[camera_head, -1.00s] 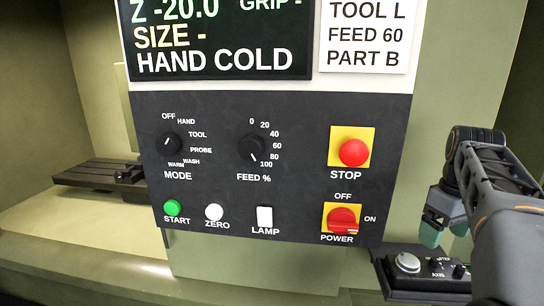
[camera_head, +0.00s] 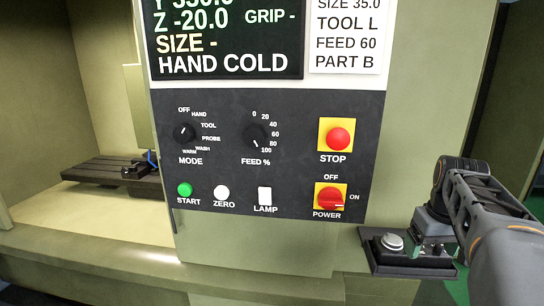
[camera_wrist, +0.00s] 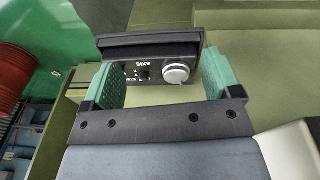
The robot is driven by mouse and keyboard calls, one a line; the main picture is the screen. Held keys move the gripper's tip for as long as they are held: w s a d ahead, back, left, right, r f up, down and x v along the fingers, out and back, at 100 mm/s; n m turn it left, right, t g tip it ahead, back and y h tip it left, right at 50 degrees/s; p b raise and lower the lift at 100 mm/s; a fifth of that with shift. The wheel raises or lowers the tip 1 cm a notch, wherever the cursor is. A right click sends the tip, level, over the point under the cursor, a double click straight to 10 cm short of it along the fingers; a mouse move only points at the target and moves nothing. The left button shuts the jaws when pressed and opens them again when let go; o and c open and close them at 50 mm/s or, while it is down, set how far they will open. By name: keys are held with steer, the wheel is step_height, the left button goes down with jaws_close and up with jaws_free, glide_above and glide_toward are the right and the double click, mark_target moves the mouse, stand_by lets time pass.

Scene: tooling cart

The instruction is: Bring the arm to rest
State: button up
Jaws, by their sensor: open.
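My arm shows at the right edge of the head view, its gripper (camera_head: 432,228) beside the small black axis box (camera_head: 400,262) with a silver knob. The fingertips are hard to make out there. In the wrist view my gripper (camera_wrist: 158,64) is open, with two green pads wide apart and nothing held. The axis box (camera_wrist: 150,52) appears between and beyond the pads, with its silver knob (camera_wrist: 176,74) facing me. I cannot tell how far it is from the pads.
The dark control panel (camera_head: 290,110) is left of my arm, with a red stop button (camera_head: 338,138), a red power switch (camera_head: 330,198) and a green start button (camera_head: 184,189).

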steer(key=s+a+f+t, duration=0.1)
steer(key=s+a+f, duration=0.3)
steer(key=a, duration=0.5)
steer(key=s+a+f+t, duration=0.1)
steer(key=s+a+f, duration=0.3)
steer(key=a+f, duration=0.4)
steer(key=shift+s+a+t+y, duration=0.3)
steer(key=shift+a+t, duration=0.1)
steer(key=shift+a, duration=0.1)
steer(key=shift+c, duration=0.2)
stand_by(1.1)
